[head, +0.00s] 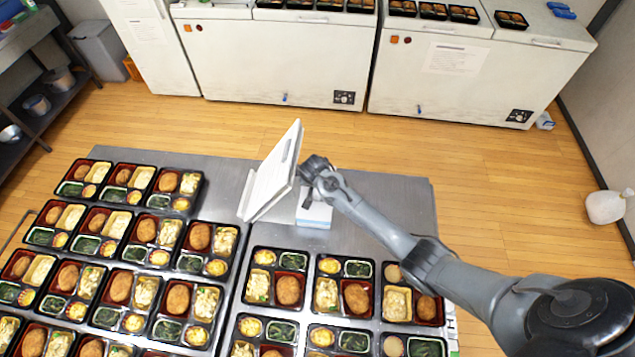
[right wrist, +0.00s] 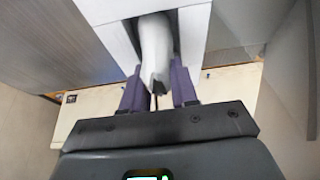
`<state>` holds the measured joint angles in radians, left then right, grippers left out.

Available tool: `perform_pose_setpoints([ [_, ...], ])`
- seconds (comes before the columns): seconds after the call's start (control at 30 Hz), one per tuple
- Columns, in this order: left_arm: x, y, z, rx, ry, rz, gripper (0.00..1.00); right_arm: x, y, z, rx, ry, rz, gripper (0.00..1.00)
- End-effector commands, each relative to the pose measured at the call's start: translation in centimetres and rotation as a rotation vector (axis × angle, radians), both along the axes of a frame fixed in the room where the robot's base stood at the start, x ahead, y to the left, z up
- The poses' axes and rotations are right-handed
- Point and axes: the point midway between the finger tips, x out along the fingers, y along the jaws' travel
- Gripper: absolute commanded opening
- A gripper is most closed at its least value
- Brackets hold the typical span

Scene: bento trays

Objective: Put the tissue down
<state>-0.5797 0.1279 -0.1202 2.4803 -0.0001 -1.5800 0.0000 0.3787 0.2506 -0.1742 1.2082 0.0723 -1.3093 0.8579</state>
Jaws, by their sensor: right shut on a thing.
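My right gripper (head: 312,172) is over the back middle of the metal table, just right of a white stand-like board (head: 272,172). Below it sits a small white box with a blue lower edge (head: 314,214), partly hidden by the gripper. In the right wrist view, the purple fingers of my right gripper (right wrist: 158,88) are on either side of a pale tissue-like piece (right wrist: 155,45) and hold it. A white box-like surface (right wrist: 108,12) with a dark opening is around that piece. I cannot tell whether the piece is clear of the opening. My left gripper is not in view.
The metal table (head: 385,205) is bare at the back right of the small box. Several filled bento trays (head: 250,290) cover its front and left. White chest freezers (head: 290,60) stand beyond the wooden floor.

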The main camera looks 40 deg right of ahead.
Motion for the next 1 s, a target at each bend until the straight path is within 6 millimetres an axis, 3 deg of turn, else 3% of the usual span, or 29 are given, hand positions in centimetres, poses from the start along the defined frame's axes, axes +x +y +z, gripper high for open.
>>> perform_pose_setpoints([
  [0.03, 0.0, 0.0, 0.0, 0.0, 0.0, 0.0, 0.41, 0.0, 0.0, -0.1, 0.0, 0.0, 0.0, 0.31],
  [0.2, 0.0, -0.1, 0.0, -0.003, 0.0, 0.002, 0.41, 0.0, 0.0, -0.1, 0.0, 0.0, 0.0, 0.54],
  [0.53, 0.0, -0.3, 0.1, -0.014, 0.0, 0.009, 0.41, 0.0, 0.0, 0.2, 0.0, 0.0, 0.001, 0.54],
  [0.77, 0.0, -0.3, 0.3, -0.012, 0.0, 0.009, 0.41, -0.5, 0.6, 2.3, 0.001, -0.002, 0.001, 0.54],
  [0.83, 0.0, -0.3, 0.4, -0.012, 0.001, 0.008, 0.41, -0.9, 1.0, 3.4, 0.0, -0.001, 0.003, 0.54],
  [1.0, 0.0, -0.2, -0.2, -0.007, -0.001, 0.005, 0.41, -3.5, 3.8, 2.8, 0.0, 0.002, 0.004, 0.54],
])
